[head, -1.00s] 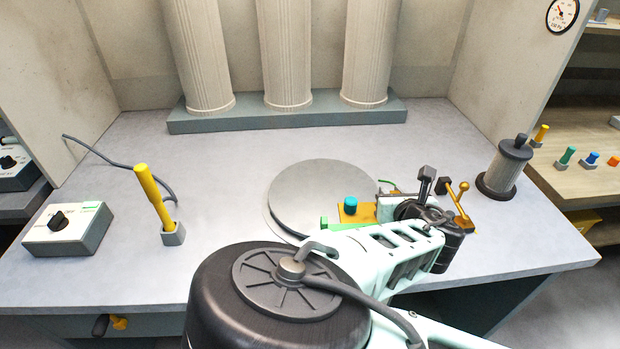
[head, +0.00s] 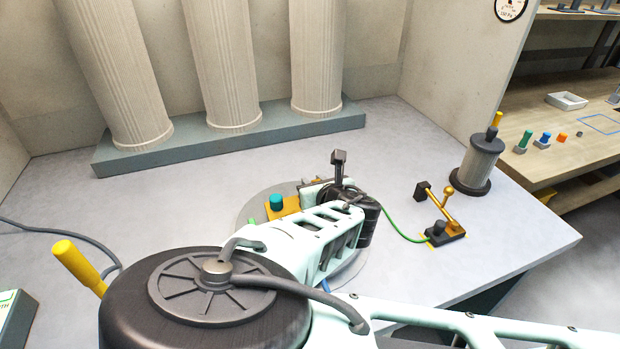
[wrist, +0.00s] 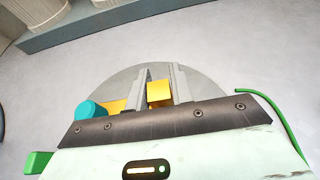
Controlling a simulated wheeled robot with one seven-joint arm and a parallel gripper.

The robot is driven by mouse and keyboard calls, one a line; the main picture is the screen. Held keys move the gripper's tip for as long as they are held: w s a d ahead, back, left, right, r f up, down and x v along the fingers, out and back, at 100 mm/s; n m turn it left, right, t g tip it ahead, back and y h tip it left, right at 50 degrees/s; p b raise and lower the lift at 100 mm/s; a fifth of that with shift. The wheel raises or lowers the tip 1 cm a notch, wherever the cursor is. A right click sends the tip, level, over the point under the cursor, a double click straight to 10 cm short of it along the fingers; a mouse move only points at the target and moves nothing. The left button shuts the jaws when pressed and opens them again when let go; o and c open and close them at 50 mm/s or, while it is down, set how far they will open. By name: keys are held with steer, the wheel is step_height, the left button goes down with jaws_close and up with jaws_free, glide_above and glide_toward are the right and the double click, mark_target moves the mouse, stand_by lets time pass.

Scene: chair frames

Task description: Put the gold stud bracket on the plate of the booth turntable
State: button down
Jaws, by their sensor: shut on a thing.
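My gripper (head: 318,183) is over the round grey plate of the booth turntable (head: 247,213). It is shut on the gold stud bracket (head: 289,206), a gold piece with a teal stud on its left. In the wrist view, a gold block of the bracket (wrist: 159,92) sits between the two grey fingers (wrist: 160,72), and the teal stud shows left of them. The turntable plate (wrist: 118,83) lies beyond and below. My arm hides much of the plate in the head view. I cannot tell whether the bracket touches it.
A gold and black lever fixture (head: 440,222) stands on the right, with a green cable (head: 400,232) running towards the turntable. A dark-capped grey cylinder (head: 478,165) is behind it. Columns on a plinth (head: 230,138) stand at the back. A yellow handle (head: 78,265) is at left.

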steer(key=shift+f, duration=1.9)
steer(key=shift+f, duration=0.15)
steer(key=c, duration=1.2)
jaws_free()
steer(key=shift+c, duration=0.2)
